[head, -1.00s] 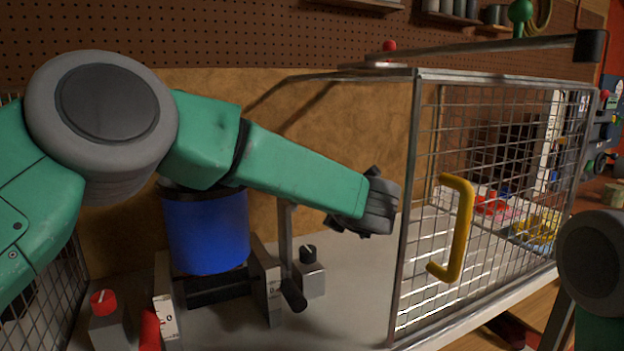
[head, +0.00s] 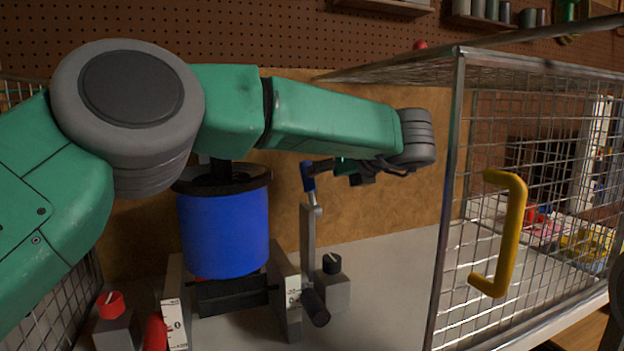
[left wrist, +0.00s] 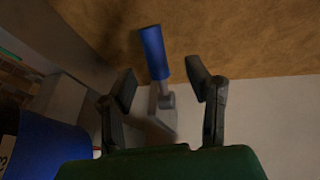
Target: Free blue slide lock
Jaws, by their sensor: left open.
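The slide lock shows as a small blue handle (head: 308,180) on top of an upright grey metal bar, right of the blue cylinder. In the left wrist view the blue handle (left wrist: 153,54) stands tilted above a grey joint. My left gripper (head: 325,168) comes in from the right at the handle's height, partly hidden under its own arm. In the left wrist view its two dark fingers (left wrist: 160,80) are apart, with the handle and joint seen between them. No grip on it shows. My right gripper is out of view.
The blue cylinder (head: 224,232) stands in a grey fixture. A black-knobbed box (head: 334,288) and a red-knobbed box (head: 112,325) flank it. A wire mesh door with a yellow handle (head: 510,235) stands close to my left wrist. Wire mesh also borders the left.

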